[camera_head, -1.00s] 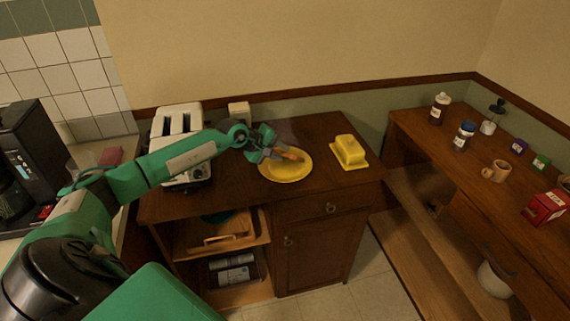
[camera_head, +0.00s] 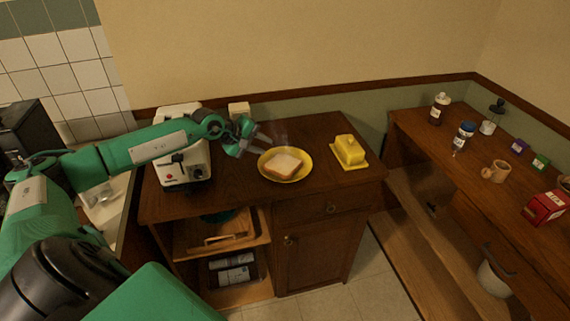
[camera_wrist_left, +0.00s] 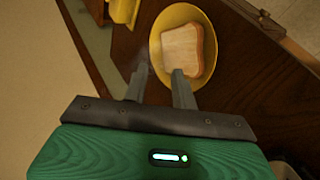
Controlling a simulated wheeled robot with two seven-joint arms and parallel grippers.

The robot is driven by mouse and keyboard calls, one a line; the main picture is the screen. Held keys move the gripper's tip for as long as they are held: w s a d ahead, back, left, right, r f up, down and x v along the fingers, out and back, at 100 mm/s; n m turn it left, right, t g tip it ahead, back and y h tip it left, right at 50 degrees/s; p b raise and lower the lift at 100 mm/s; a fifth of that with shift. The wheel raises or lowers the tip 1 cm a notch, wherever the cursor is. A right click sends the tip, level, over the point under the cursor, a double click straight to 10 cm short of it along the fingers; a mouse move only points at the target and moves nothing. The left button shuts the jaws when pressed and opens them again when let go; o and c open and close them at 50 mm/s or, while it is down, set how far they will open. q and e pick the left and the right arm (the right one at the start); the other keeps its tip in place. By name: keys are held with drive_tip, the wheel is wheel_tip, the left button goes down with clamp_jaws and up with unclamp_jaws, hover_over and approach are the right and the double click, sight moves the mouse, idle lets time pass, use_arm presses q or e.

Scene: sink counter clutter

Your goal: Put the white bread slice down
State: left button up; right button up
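The white bread slice (camera_head: 284,164) lies flat on the yellow plate (camera_head: 303,175) on the dark wooden cabinet top. In the left wrist view the slice (camera_wrist_left: 182,52) sits inside the plate (camera_wrist_left: 210,50), beyond my fingertips. My left gripper (camera_head: 262,146) is open and empty, just left of the plate and apart from the slice. Its two fingers show spread in the left wrist view (camera_wrist_left: 159,82). My right gripper is not in view.
A white toaster (camera_head: 183,165) stands left of the plate, behind my left arm. A yellow butter dish (camera_head: 349,151) stands to the right. The wooden counter (camera_head: 470,185) at the right holds jars, a mug (camera_head: 495,171) and a red box (camera_head: 544,208).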

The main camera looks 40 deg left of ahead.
use_arm(q)
drive_tip(key=shift+r, duration=0.1)
wheel_tip(320, 180, up, 8)
drive_tip(key=s, duration=0.2)
drive_tip(key=shift+a+p, duration=0.45)
drive_tip(key=shift+d+f, duration=0.1)
drive_tip(key=shift+f, duration=0.1)
